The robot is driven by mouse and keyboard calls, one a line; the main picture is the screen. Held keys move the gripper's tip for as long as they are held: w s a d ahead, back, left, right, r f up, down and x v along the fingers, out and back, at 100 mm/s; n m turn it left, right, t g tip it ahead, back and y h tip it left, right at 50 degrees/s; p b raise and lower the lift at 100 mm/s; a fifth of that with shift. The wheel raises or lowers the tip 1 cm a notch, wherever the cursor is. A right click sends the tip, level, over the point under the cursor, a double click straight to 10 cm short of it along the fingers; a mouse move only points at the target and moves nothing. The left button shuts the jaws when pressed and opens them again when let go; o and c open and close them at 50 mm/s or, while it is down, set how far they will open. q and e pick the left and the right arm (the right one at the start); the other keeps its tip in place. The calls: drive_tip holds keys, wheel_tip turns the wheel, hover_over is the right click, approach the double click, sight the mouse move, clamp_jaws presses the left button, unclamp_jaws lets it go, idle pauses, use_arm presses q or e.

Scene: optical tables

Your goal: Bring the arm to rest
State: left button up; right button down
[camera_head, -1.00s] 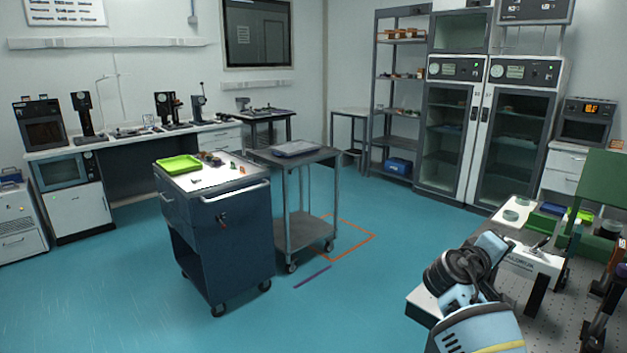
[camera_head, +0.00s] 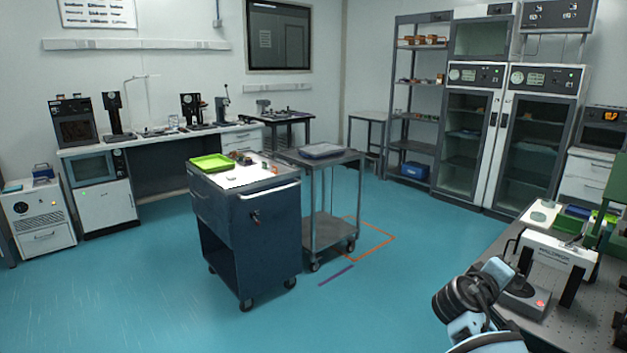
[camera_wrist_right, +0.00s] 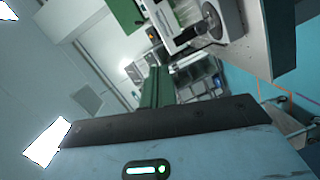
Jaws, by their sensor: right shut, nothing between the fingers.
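My right arm (camera_head: 470,308) comes in at the bottom right of the head view, beside the perforated optical table (camera_head: 588,318). Its gripper cannot be made out there. My left gripper is in neither view.
A white instrument (camera_head: 556,256) and a dark box with a red button (camera_head: 525,298) stand on the optical table close to my right arm. A dark blue cart (camera_head: 250,235) and a grey trolley (camera_head: 330,232) stand mid-room. The floor left of my arm is clear.

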drive_tip(key=s+a+f+n+y+p, duration=0.1)
drive_tip(key=s+a+f+y, duration=0.3)
drive_tip(key=f, duration=0.5)
drive_tip(key=s+a+f+n+t+y, duration=0.1)
drive_tip(key=s+a+f+y, duration=0.1)
drive_tip(key=s+f, duration=0.55)
drive_tip(key=s+a+f+n+y+p, duration=0.1)
drive_tip(key=s+a+f+y, duration=0.25)
drive_tip(key=f, duration=0.75)
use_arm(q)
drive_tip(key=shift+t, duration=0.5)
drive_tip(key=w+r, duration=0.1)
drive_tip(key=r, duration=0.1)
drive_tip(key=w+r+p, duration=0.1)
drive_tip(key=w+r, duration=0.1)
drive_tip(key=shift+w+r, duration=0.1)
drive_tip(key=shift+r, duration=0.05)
use_arm(e)
drive_tip(key=s+a+f+m+y, duration=0.1)
drive_tip(key=s+a+y, duration=0.1)
drive_tip(key=s, duration=0.8)
drive_tip(key=s+a+f+m+y, duration=0.1)
drive_tip(key=s+a, duration=0.4)
drive_tip(key=s, duration=0.6)
drive_tip(key=s+a+f+m+y, duration=0.2)
drive_tip(key=s+a+f+y, duration=0.1)
drive_tip(key=s, duration=0.7)
drive_tip(key=shift+s+a+g+y, duration=0.35)
drive_tip(key=shift+s+a+g, duration=0.05)
drive_tip(key=shift+a, duration=0.1)
